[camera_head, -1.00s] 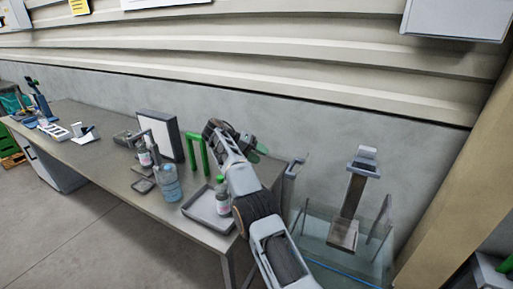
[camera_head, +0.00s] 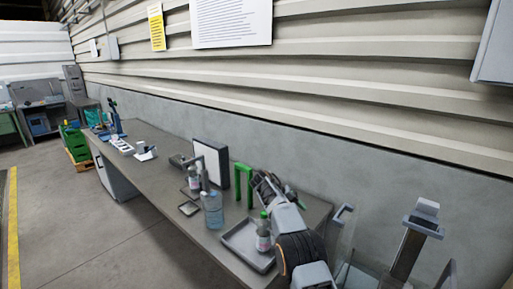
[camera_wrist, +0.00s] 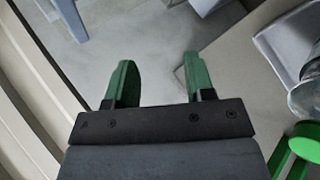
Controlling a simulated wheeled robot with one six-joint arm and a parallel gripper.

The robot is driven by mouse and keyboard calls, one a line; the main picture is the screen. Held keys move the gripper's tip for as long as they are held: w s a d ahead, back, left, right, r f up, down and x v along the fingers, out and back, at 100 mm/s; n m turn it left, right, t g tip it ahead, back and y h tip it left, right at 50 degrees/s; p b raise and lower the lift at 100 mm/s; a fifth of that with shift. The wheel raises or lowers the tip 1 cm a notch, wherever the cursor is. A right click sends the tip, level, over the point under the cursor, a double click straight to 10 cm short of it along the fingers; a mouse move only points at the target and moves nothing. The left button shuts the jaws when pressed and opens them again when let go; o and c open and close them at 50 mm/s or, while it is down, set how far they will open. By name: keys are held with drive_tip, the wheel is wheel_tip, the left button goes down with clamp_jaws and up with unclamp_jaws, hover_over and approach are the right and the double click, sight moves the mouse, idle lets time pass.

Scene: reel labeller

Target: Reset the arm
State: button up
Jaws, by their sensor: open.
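My gripper (camera_wrist: 158,82) shows in the wrist view with its two green fingers apart and nothing between them. Below the fingers in that view is blurred grey floor. In the head view my arm reaches from the bottom right over the right end of the long grey bench (camera_head: 155,180). The gripper's tips are mostly hidden behind the arm there, near a green upright frame (camera_head: 243,186).
A grey tray (camera_head: 236,237) with a green-capped bottle (camera_head: 264,238) lies just left of my arm. A bluish clear container (camera_head: 213,212) and a white panel (camera_head: 212,160) stand further left. A grey-topped post (camera_head: 424,218) stands at right. Floor in front is clear.

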drive_tip(key=s+r+t+y+b, duration=0.1)
drive_tip(key=s+t+y, duration=0.1)
drive_tip(key=s, duration=1)
drive_tip(key=s+a+r+t+y+b, duration=0.1)
drive_tip(key=s+y, duration=0.3)
drive_tip(key=s, duration=0.8)
drive_tip(key=s+a+r+t+y+b, duration=0.1)
drive_tip(key=s+r+t+y, duration=0.2)
drive_tip(key=s, duration=0.9)
drive_tip(key=shift+s+r+n+b, duration=0.2)
drive_tip(key=shift+s+n+b, duration=0.15)
drive_tip(key=shift+n+b, duration=0.05)
drive_tip(key=shift+c, duration=0.6)
drive_tip(key=shift+a, duration=0.15)
